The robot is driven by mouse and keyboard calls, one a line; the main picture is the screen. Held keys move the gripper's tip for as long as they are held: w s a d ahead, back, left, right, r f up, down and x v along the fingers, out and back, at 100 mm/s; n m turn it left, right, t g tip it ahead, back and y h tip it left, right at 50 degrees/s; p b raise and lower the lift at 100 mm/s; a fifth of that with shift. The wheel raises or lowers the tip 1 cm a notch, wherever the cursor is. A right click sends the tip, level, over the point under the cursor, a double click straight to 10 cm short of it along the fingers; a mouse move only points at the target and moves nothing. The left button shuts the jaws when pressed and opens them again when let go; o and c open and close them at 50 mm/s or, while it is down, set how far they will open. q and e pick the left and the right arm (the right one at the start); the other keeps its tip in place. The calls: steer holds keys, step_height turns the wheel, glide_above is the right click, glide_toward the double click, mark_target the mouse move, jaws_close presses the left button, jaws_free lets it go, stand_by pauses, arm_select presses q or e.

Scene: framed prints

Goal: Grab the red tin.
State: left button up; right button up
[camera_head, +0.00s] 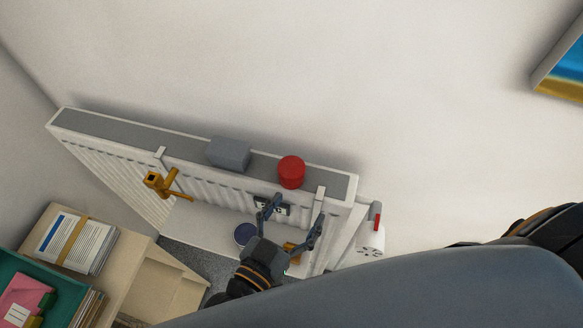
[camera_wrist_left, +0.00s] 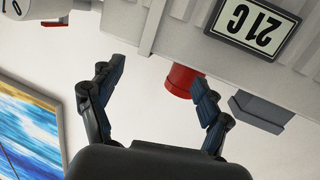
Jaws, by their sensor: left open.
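The red tin (camera_head: 291,172) stands upright on the grey top of the white radiator (camera_head: 105,133), near its right end. My left gripper (camera_head: 294,222) is open and empty in front of the radiator, below and nearer than the tin. In the left wrist view the picture is upside down; the tin (camera_wrist_left: 182,80) shows beyond the right-hand finger of the gripper (camera_wrist_left: 155,100), partly hidden by it. The tin is not between the fingers there, and I see no contact. My right gripper is not in view.
A grey box (camera_head: 229,153) stands left of the tin on the radiator. An orange bracket-like object (camera_head: 165,185) is at the radiator's front. A display reading 21C (camera_wrist_left: 254,25) is on the front. A white valve (camera_head: 370,241) sits at the right. Wall above is clear.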

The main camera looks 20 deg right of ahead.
arm_select(q)
step_height(320, 180, up, 4)
steer(key=s+d+f+t, duration=0.1)
steer(key=d+t, duration=0.1)
steer(key=n+t+y, duration=0.4)
steer(key=n+y, duration=0.3)
steer(key=y, duration=0.2)
glide_toward(293, 180)
steer(key=w, duration=0.1)
steer(key=w+d+b, duration=0.1)
steer(key=w, duration=0.1)
steer(key=w+f, duration=0.1)
steer(key=w, duration=0.1)
steer(key=shift+d, duration=0.15)
steer(key=w+b, duration=0.2)
steer(key=w, duration=0.1)
steer(key=w+b, duration=0.1)
steer(key=w, duration=0.1)
steer(key=shift+d+r, duration=0.2)
steer(key=shift+d, duration=0.15)
steer(key=shift+w, duration=0.2)
steer(key=shift+s+r, duration=0.1)
steer(key=shift+s, duration=0.1)
steer(key=shift+c, duration=1.3)
steer(key=c, duration=1.1)
